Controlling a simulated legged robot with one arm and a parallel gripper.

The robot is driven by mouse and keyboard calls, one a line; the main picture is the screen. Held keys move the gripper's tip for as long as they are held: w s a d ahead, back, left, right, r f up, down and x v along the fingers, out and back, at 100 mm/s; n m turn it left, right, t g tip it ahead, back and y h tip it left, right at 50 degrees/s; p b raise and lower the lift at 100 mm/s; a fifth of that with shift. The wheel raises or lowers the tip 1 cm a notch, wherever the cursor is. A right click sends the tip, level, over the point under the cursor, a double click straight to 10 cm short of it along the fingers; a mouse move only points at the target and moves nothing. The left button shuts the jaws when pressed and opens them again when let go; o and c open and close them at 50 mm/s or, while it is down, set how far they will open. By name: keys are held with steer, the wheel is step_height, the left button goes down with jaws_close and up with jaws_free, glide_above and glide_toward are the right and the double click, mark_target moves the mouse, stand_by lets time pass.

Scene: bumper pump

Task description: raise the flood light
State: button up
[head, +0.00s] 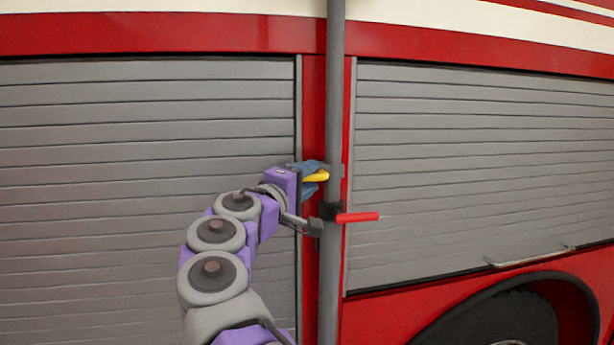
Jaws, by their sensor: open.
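A grey vertical pole (334,110) runs from the top of the head view to the bottom, in front of a red strip between two shutters. I take it to be the flood light's mast; no lamp head is in view. A dark clamp (330,211) sits around the pole, with a red handle (357,217) sticking out to the right. My gripper (326,178) is open at the pole, just above the clamp, with blue and yellow parts showing at its fingers. Whether the fingers touch the pole cannot be told.
Grey roller shutters stand at left (120,150) and right (470,160) on the red truck body. The right shutter has a bar handle (530,256) near its bottom. A dark wheel (515,315) lies at bottom right.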

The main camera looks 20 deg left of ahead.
steer(key=shift+d, duration=0.5)
steer(key=shift+w+a, duration=0.1)
steer(key=shift+a, duration=0.3)
steer(key=shift+c, duration=0.4)
steer(key=shift+a+f, duration=0.1)
steer(key=shift+a, duration=0.45)
steer(key=c, duration=0.3)
steer(key=shift+d, duration=0.2)
jaws_close()
